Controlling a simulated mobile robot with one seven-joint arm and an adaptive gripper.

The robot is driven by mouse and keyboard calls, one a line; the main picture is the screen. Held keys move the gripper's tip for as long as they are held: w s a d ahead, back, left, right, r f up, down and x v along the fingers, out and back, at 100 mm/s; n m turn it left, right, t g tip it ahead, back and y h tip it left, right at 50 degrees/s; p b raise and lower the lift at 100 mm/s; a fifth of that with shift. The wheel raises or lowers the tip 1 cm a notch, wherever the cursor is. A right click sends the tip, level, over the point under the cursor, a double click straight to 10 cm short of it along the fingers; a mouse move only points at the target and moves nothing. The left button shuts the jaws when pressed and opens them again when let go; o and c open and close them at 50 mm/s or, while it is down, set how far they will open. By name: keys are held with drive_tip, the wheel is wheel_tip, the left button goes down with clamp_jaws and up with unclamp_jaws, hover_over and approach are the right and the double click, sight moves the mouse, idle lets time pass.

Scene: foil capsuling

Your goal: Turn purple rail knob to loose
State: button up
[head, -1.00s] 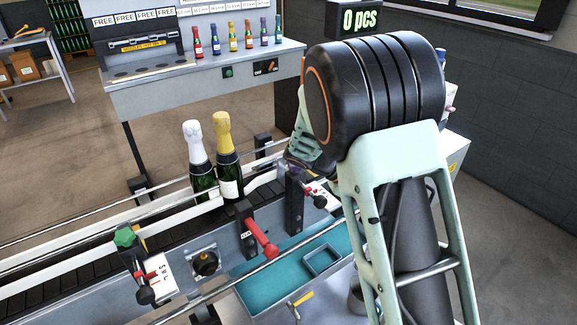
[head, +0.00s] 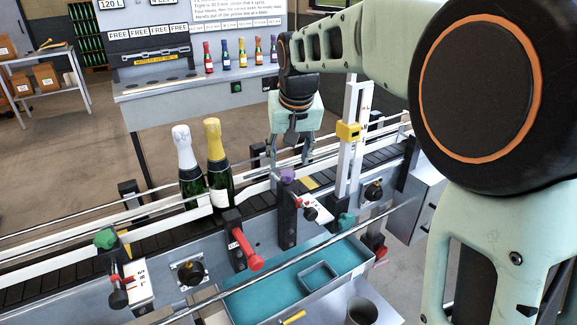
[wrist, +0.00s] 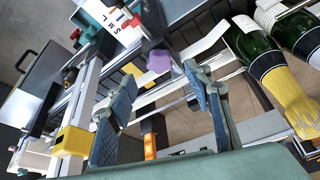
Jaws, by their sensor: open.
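The purple rail knob (head: 288,174) sits on top of a dark post at the near side of the conveyor. It also shows in the wrist view (wrist: 159,61), just beyond and between my fingertips. My gripper (head: 290,155) points down above the conveyor, close behind the knob in the head view. Its two fingers are spread and empty in the wrist view (wrist: 160,78). I see no contact with the knob. A white scale plate with letters (head: 317,209) and a small red-tipped lever is beside the post, below the knob.
Two foil-topped bottles (head: 218,172) stand on the conveyor left of the knob. A white upright with a yellow block (head: 348,131) stands close to the right of my gripper. A green knob (head: 105,239) and red handle (head: 246,250) are further left. A teal tray (head: 270,292) lies in front.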

sight(288, 173)
drive_tip(key=x, duration=0.5)
drive_tip(key=shift+f, duration=0.35)
drive_tip(key=c, duration=1.1)
